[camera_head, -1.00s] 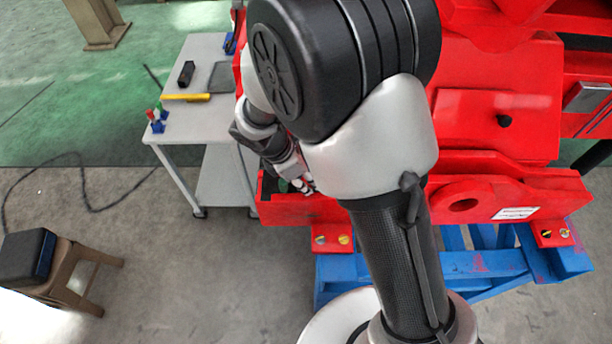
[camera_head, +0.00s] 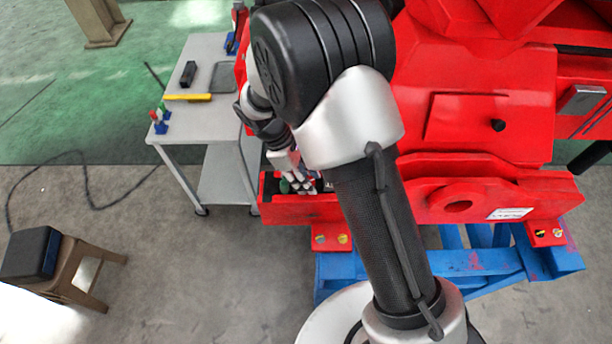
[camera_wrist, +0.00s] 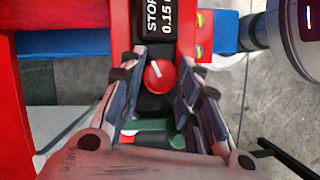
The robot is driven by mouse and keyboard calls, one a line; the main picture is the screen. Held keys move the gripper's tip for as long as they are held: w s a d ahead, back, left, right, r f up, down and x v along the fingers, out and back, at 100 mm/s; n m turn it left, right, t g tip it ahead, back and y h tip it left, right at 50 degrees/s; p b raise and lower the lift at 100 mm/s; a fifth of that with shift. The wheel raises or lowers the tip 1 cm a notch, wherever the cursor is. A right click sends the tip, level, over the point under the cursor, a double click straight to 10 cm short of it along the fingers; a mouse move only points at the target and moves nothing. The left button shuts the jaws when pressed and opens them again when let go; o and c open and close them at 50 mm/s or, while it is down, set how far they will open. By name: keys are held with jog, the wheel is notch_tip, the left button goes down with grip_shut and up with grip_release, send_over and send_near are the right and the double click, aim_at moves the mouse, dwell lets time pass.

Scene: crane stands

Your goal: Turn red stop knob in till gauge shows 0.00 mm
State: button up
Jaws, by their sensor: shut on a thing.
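The red stop knob (camera_wrist: 159,76) with a white mark shows in the wrist view, between the two fingers of my gripper (camera_wrist: 160,70). My gripper is shut on this knob, though the exact contact at the fingertips is hard to see. A green part (camera_wrist: 150,125) lies below the knob, partly behind the fingers. In the head view my gripper (camera_head: 303,184) reaches into the red stand's corner; the knob cannot be made out there.
The red stand (camera_head: 480,125) rests on a blue frame (camera_head: 480,263). A grey cart (camera_head: 205,120) with a yellow bar (camera_head: 188,97) and small tools stands to the left. A brown stool (camera_head: 75,275) is at lower left.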

jog(key=shift+m, duration=0.3)
jog(key=o, duration=1.1)
jog(key=shift+c, duration=0.2)
jog(key=v, duration=1.2)
jog(key=shift+w, duration=0.1)
